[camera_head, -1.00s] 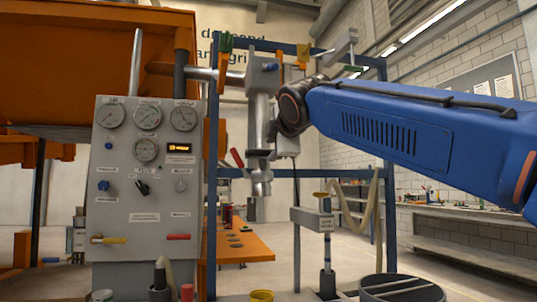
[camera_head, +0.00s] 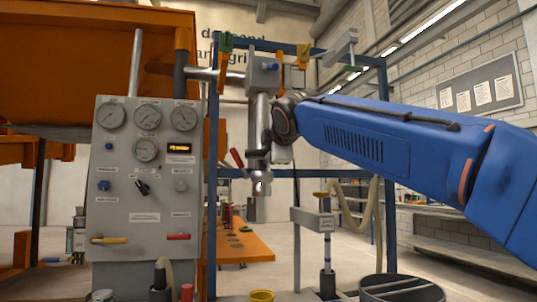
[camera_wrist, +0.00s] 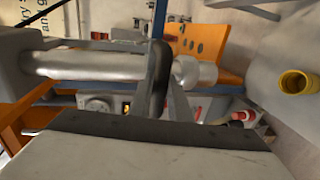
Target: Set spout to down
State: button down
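The spout (camera_head: 261,184) is the silver lower end of a grey pipe that hangs straight down from a grey block (camera_head: 263,75) beside the panel. In the wrist view the pipe (camera_wrist: 90,65) lies across the picture, with the spout's end (camera_wrist: 197,75) at its right. My gripper (camera_wrist: 160,65) is at the pipe just above the spout's end, its narrow fingers crossing the pipe at a dark band. The fingers look close together, but their grip on the pipe is hidden. In the head view my gripper is mostly hidden beside the pipe.
A grey control panel (camera_head: 143,215) with gauges and levers stands left of the spout. A blue frame (camera_head: 212,120) surrounds the pipe. A yellow cup (camera_head: 261,296) and a round grated drain (camera_head: 402,291) are below. An orange bench (camera_head: 245,248) is behind.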

notch_tip(320, 180, down, 21)
dwell(0.6)
jog(key=c, duration=1.6)
grip_release()
jog(key=shift+c, duration=0.2)
jog(key=shift+s, duration=0.1)
jog(key=v, duration=1.7)
jog(key=shift+s+d, duration=0.1)
jog(key=shift+d, duration=0.05)
